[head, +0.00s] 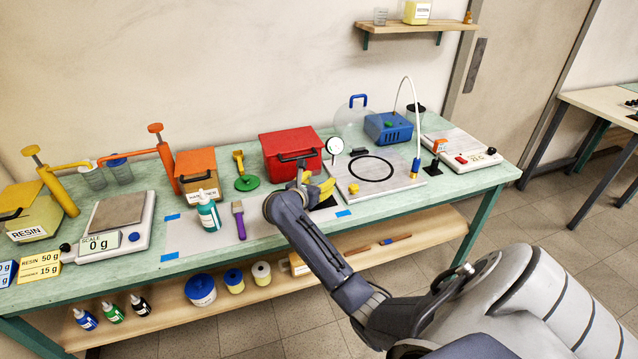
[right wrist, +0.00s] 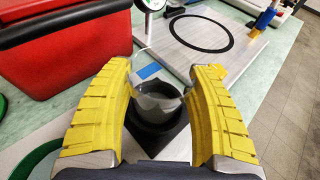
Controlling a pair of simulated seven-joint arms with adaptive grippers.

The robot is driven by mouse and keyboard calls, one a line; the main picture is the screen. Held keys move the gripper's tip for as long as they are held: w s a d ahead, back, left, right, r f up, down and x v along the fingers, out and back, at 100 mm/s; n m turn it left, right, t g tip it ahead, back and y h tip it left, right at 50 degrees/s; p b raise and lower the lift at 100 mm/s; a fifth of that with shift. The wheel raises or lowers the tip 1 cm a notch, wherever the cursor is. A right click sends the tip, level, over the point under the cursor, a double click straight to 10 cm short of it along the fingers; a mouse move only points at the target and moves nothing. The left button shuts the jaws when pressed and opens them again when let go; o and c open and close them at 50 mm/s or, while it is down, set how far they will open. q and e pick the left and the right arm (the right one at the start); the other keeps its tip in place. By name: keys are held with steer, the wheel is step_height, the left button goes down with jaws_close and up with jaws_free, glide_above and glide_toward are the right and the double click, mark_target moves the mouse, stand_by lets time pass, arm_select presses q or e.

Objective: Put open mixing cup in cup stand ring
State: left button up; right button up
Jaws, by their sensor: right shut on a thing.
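My right gripper (head: 318,188) is at the middle front of the bench in the head view. In the right wrist view its yellow fingers (right wrist: 160,88) stand either side of a clear, open mixing cup (right wrist: 158,101) and are shut on it. The cup looks upright. The black cup stand (right wrist: 152,145) lies right below and around it, with its square base on the bench; I cannot tell whether the cup is seated in the ring or just above it. In the head view the gripper hides the cup, and only part of the black stand base (head: 325,203) shows. My left gripper is not in view.
A red box (head: 291,150) stands close behind left of the gripper. A plate with a black ring (head: 371,168) lies to the right. A teal bottle (head: 208,213) and a purple brush (head: 239,220) are left. Scale (head: 117,212) and dispensers stand further left.

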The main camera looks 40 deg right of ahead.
steer(key=shift+f, duration=0.35)
steer(key=o, duration=1.2)
steer(key=shift+r, duration=0.2)
steer(key=shift+a, duration=0.2)
steer(key=v, duration=1.1)
steer(key=shift+s+a+r, duration=0.15)
steer(key=shift+a+r, duration=0.05)
